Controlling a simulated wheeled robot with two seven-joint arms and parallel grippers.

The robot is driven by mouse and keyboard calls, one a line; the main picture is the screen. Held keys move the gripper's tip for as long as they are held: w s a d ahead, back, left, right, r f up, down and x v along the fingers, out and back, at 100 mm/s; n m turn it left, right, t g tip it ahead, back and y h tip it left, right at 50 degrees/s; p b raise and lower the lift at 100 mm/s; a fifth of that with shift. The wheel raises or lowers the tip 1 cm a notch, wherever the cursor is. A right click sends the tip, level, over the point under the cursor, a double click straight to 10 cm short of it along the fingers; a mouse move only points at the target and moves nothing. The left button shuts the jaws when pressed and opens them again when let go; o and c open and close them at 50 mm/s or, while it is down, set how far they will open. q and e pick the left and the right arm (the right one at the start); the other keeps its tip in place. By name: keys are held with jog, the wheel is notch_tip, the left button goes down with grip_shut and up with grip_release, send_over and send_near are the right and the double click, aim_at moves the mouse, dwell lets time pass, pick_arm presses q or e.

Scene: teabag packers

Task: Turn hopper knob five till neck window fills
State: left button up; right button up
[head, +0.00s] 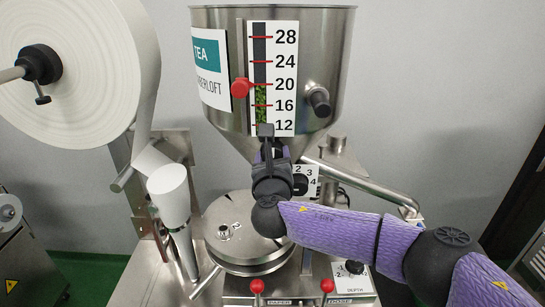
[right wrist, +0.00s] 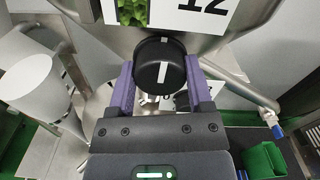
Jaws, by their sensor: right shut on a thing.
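The steel hopper (head: 340,60) stands at the back centre with a level gauge (head: 285,75). Green tea shows in the gauge slot up to about 20, beside a red pointer (head: 241,88). My right gripper (head: 266,132) is in front of the hopper's lower part. In the right wrist view its purple fingers are shut on a black knob (right wrist: 160,66), one on each side. The knob's white line stands nearly upright there. A numbered dial plate (head: 313,172) shows 2, 3 and 4 beside my gripper, partly covered. I cannot make out the neck window. My left gripper is out of view.
A large paper roll (head: 95,85) and a white paper cone (head: 170,195) are at the left. A round steel lid (head: 235,225) lies below the hopper. Two red-topped levers (head: 327,286) and a depth knob (head: 354,267) are at the front. A green bin (right wrist: 268,160) shows at lower right.

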jog(key=m+b, duration=0.1)
jog(key=m, duration=0.2)
jog(key=shift+f, duration=0.15)
jog(key=shift+m+b, duration=0.9)
jog(key=shift+m, duration=1)
jog(key=o, duration=1.3)
